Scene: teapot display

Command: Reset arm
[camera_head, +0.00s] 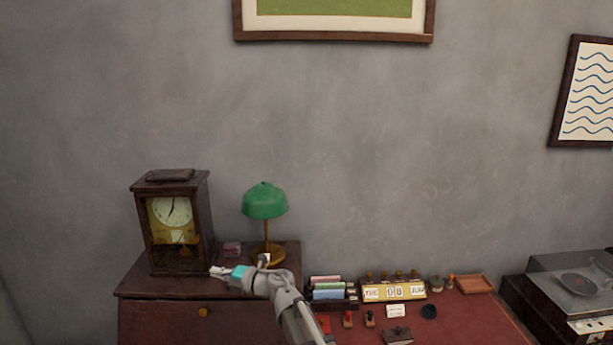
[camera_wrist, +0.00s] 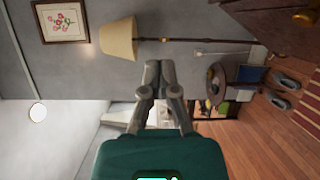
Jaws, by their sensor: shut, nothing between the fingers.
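My gripper (camera_head: 217,271) shows in the head view at the end of my arm, just above the front part of the dark wooden cabinet top (camera_head: 140,287). It is near the foot of the clock and left of the green lamp's base. In the wrist view my gripper (camera_wrist: 158,66) has its two fingertips together, with nothing between them. The wrist view is turned on its side and looks out into the room. My arm reaches up from the bottom of the head view.
A wooden clock (camera_head: 172,222) and a green lamp (camera_head: 264,201) stand close to my gripper. To the right are a card box (camera_head: 329,290), a block calendar (camera_head: 394,292), stamps, a tray (camera_head: 474,284) and a record player (camera_head: 572,285). The wrist view shows a floor lamp (camera_wrist: 118,38).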

